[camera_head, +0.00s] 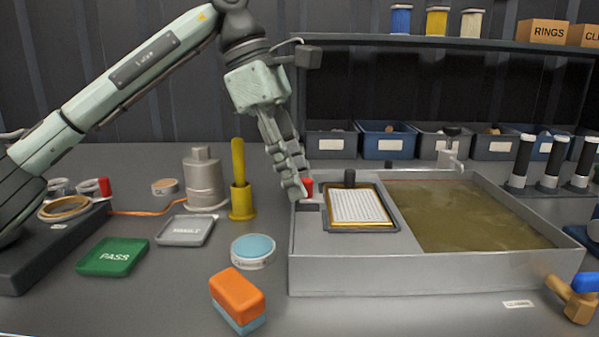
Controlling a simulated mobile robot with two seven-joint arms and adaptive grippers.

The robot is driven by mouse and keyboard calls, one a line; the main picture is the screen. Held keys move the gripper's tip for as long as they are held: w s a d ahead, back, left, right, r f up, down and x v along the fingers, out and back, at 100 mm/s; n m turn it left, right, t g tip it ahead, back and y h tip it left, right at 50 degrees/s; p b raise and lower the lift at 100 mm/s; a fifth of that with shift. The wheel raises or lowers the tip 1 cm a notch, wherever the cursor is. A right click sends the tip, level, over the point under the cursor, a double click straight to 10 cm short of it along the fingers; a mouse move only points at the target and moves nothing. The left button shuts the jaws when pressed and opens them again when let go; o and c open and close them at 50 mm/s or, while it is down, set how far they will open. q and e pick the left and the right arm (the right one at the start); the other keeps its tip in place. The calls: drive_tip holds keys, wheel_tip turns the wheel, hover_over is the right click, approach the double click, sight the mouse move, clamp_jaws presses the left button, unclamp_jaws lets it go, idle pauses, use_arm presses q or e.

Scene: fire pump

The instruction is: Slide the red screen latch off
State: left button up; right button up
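The red screen latch (308,187) is a small red piece at the back left corner of the grey tank (430,271). A framed white screen (358,206) with a yellowish border and a black knob (350,178) lies beside it, to its right. My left gripper (301,194) points down at the latch from above, its fingertips at or just left of the red piece. The fingers look close together and partly cover the latch. I cannot tell whether they touch or grip it. My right gripper is not in view.
Murky water (465,215) fills the tank's right part. A yellow cylinder in a holder (242,202), a grey canister (203,180), a green PASS tray (113,257), a blue-topped tin (253,251) and an orange sponge (238,295) stand left of the tank.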

use_arm(q)
drive_tip(key=shift+o, duration=0.4)
drive_tip(key=shift+d, duration=0.1)
drive_tip(key=shift+r, duration=0.35)
drive_tip(key=v, duration=1.1)
drive_tip(key=shift+a, duration=0.25)
drive_tip(key=shift+r, duration=0.1)
